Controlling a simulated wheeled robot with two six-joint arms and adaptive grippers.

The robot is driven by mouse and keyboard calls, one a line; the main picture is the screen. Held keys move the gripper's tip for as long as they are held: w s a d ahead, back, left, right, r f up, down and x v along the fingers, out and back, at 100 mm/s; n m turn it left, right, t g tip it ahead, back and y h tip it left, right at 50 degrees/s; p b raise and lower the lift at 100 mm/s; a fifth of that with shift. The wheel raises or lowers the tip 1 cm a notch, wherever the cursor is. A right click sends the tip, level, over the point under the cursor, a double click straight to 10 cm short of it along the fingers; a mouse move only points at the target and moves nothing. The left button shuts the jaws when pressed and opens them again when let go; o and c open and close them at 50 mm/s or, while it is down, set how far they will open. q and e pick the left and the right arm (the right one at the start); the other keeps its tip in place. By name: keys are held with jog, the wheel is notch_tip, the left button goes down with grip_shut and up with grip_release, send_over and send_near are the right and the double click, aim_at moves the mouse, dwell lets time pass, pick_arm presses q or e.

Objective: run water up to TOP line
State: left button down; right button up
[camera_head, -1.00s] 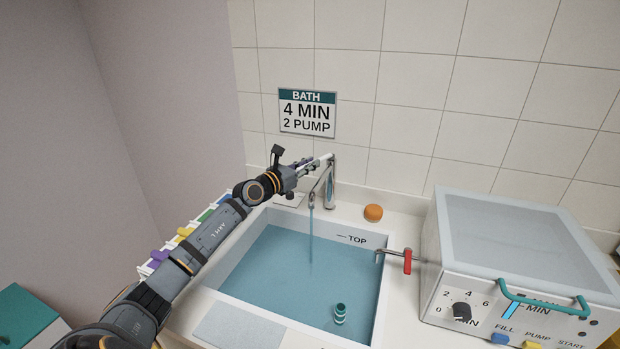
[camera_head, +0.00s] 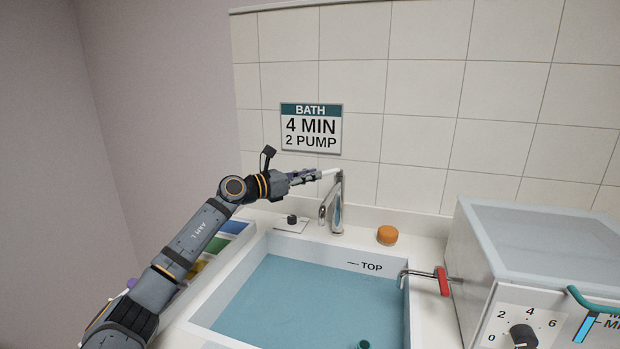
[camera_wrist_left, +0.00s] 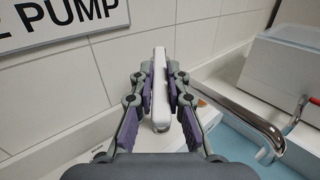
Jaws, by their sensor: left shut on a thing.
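The basin (camera_head: 240,278) holds blue water (camera_head: 290,305). The TOP line (camera_head: 352,264) is on the basin's back wall, and the water's edge lies a little below it. The chrome tap (camera_head: 334,210) stands behind the basin with its spout over it, and no stream shows below the spout. My left gripper (camera_head: 310,176) is shut on the tap's white lever (camera_head: 331,172). In the left wrist view, the lever (camera_wrist_left: 160,85) lies between the two purple-padded fingers. My right gripper is out of view.
A bath sign (camera_head: 311,128) hangs on the tiled wall. An orange round object (camera_head: 387,235) sits right of the tap. A side valve with a red handle (camera_head: 443,281) and a white box with a dial (camera_head: 523,336) stand at right.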

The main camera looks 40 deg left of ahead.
pick_arm(q)
jog(key=c, duration=1.3)
grip_release()
jog(key=shift+a, duration=0.1)
notch_tip(320, 180, up, 10)
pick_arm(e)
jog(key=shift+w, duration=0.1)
pick_arm(q)
jog(key=shift+r, duration=0.1)
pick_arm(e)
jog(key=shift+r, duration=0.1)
